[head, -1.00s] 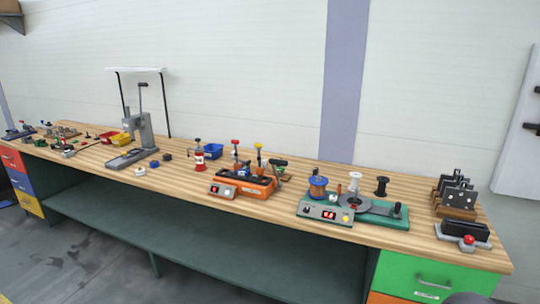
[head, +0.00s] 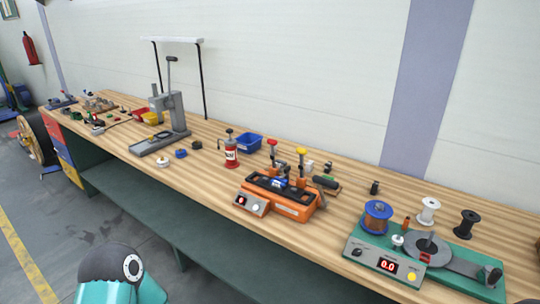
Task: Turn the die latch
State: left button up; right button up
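I cannot make out a die latch in the head view. Neither of my grippers is in view. A rounded teal and dark grey part, which looks like a link of my own arm, shows at the bottom left. At the far left edge, part of a large dark-rimmed wheel (head: 36,137) with a tan side shows beside the bench; what it belongs to is cut off or hidden.
A long wooden workbench (head: 215,190) crosses the view. On it stand a lever press (head: 172,110), an orange device (head: 281,196), a red bottle (head: 231,152) and a green winder (head: 425,258). A fire extinguisher (head: 31,48) hangs at left. Floor (head: 60,240) is clear before the bench.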

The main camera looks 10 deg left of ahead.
aim_at(287, 170)
jog(key=u, duration=0.3)
jog(key=i, duration=0.75)
jog(key=u, duration=0.45)
jog(key=k, duration=0.9)
jog(key=u, duration=0.2)
jog(key=i, duration=0.9)
jog(key=z, duration=0.1)
